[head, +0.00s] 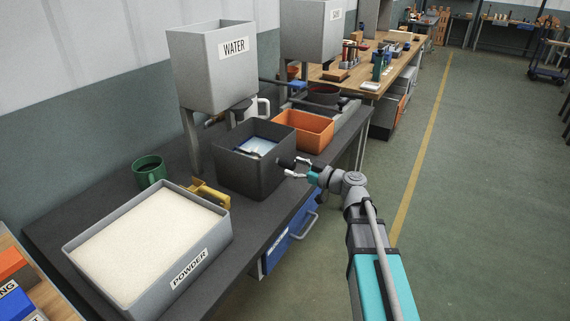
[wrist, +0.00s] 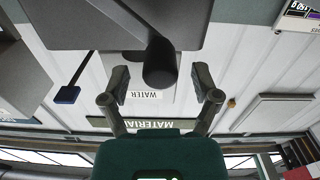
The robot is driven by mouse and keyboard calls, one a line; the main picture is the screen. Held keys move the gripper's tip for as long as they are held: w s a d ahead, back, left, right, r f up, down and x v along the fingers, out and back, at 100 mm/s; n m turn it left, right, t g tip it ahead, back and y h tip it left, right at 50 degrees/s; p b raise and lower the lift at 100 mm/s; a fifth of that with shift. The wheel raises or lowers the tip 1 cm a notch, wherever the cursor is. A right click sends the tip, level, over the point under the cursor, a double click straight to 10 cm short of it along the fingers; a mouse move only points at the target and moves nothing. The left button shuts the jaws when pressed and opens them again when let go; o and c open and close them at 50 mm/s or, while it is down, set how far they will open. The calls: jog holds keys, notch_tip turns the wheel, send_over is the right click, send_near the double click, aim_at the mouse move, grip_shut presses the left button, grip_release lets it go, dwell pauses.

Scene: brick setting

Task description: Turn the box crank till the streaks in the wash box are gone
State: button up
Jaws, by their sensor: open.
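The wash box (head: 245,178) is a dark grey open box on the bench in the head view. Pale blue-white liquid (head: 262,143) shows inside, with a dark part across it; streaks are too small to make out. The box crank (head: 287,162) is a dark stub on the box's right side, partly hidden by my gripper. My gripper (head: 298,168) is open at the crank. In the wrist view, the crank's dark round knob (wrist: 160,66) lies between the two spread fingers of my gripper (wrist: 164,84), with a gap on both sides.
A grey tray of white powder (head: 150,240), a green mug (head: 149,170) and a yellow scoop-like thing (head: 210,196) stand left of the box. An orange bin (head: 305,128) stands behind it. The water hopper (head: 212,70) rises above.

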aim_at(285, 163)
jog(key=shift+x, duration=1.75)
jog(key=shift+c, duration=0.2)
grip_shut()
